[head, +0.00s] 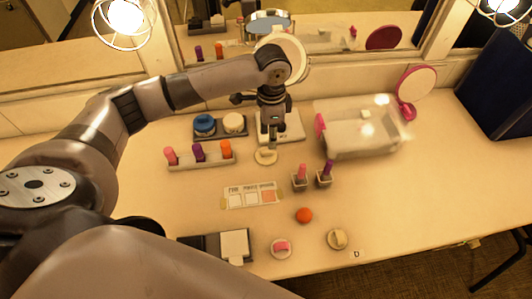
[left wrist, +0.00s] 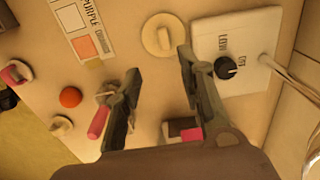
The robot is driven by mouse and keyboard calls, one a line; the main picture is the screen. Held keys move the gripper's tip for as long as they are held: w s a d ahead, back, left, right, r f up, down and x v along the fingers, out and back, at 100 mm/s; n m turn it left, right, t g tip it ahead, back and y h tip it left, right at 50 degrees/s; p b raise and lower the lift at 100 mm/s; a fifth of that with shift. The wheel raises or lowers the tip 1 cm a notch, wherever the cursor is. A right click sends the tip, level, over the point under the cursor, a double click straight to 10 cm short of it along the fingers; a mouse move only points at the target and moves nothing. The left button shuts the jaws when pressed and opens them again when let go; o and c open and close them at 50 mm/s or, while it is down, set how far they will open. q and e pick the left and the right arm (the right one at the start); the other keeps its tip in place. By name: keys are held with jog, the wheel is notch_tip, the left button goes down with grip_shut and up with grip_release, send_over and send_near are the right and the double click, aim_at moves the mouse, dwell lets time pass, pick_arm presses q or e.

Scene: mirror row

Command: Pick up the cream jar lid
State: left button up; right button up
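The cream jar lid (head: 265,157), a flat round disc with a small raised handle, lies on the table just in front of the white mirror base. In the left wrist view the lid (left wrist: 157,30) is ahead of the fingertips. My left gripper (head: 270,136) points down just above and behind the lid in the head view. In the left wrist view its two fingers (left wrist: 158,62) are spread with nothing between them. The dark jar tray (head: 219,136) holds a blue-topped jar (head: 204,123) and a cream-topped jar (head: 234,122). My right gripper is not in view.
The mirror base (left wrist: 262,25) with a black knob is close to one finger. Pink (head: 301,172) and purple (head: 327,168) lipsticks stand to the right. A labelled card (head: 250,195), orange ball (head: 304,215) and clear box (head: 358,127) are nearby.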

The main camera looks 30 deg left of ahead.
aim_at(270, 153)
pick_arm(q)
notch_tip(270, 153, down, 3)
jog(key=f, duration=0.3)
jog(key=f+p, duration=0.1)
jog(key=f, duration=0.1)
jog(key=shift+w+a+f, duration=0.1)
jog(key=shift+w+a, duration=0.1)
jog(key=shift+w, duration=0.2)
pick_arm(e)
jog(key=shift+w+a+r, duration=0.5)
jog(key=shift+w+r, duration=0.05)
pick_arm(q)
jog(key=shift+c, duration=0.5)
grip_shut()
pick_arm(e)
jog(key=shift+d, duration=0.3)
